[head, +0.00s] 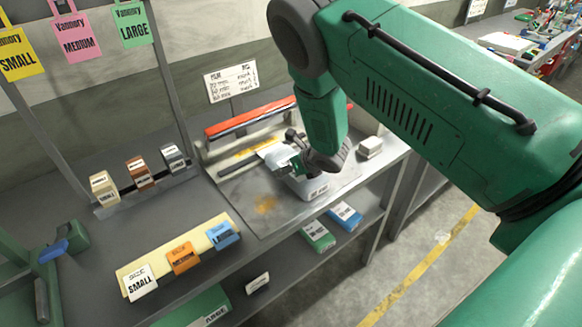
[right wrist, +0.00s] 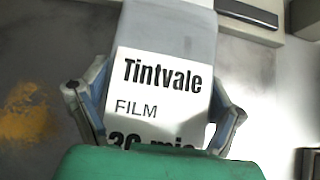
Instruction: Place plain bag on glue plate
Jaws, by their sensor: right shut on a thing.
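My right gripper (head: 284,160) is low over the back bench, its arm coming in from the right. In the right wrist view my right gripper (right wrist: 155,103) has a finger on each side of a pale grey pack (right wrist: 165,28) with a white label reading "Tintvale FILM", and is shut on it. The fingers and wrist hide part of the pack. A grey plate (head: 240,215) with an orange-yellow stain lies below and beside the gripper. I cannot tell whether the pack touches it. No unmarked bag can be made out for certain. My left gripper is not in view.
A red-orange bar (head: 250,118) runs behind the plate. Several small labelled boxes (head: 140,173) stand at the left. A yellow board (head: 165,262) with size cards lies along the front edge. A small pale block (head: 370,147) sits right of the gripper. A lower shelf holds more packs (head: 318,236).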

